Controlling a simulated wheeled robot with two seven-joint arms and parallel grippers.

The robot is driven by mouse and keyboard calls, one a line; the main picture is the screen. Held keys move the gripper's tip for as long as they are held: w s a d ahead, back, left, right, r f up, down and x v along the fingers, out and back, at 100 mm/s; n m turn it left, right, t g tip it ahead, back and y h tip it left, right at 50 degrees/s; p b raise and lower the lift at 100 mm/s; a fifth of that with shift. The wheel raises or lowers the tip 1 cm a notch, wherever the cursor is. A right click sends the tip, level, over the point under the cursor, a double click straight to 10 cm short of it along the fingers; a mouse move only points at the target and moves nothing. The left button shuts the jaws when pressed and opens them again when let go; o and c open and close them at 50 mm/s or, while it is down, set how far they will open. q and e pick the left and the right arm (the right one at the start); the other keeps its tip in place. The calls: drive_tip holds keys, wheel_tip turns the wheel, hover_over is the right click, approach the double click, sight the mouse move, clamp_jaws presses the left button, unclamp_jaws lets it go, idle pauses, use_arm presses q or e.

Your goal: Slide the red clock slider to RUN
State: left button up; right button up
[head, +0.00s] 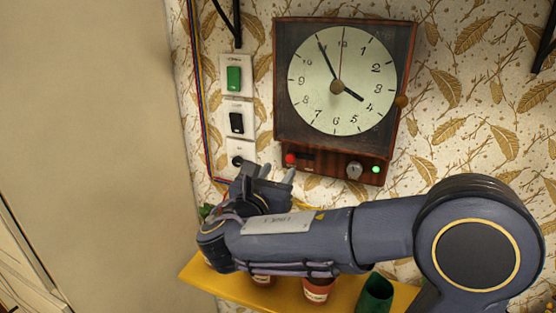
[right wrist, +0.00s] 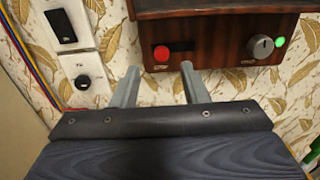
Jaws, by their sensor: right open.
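The wall clock (head: 340,90) has a dark square case and a wooden lower panel. The red slider (head: 291,159) sits at the left end of a short dark slot in that panel. It also shows in the right wrist view (right wrist: 162,53); the labels there are too small to read. My right gripper (head: 273,173) is just below the slider. In the right wrist view its two grey fingers (right wrist: 158,82) are apart and empty, pointing up toward the panel, with the slider above the gap between them. My left gripper is not in view.
A grey knob (head: 354,169) and a lit green lamp (head: 375,169) are right of the slot. Left of the clock are a green switch (head: 233,78), a black switch (head: 236,122) and a round knob (right wrist: 82,82). A yellow shelf (head: 212,280) with pots is below my arm.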

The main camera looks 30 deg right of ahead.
sight(290, 159)
drive_tip(key=x, duration=0.6)
drive_tip(key=shift+w+d+p, duration=0.2)
drive_tip(key=shift+d+p, duration=0.2)
clamp_jaws()
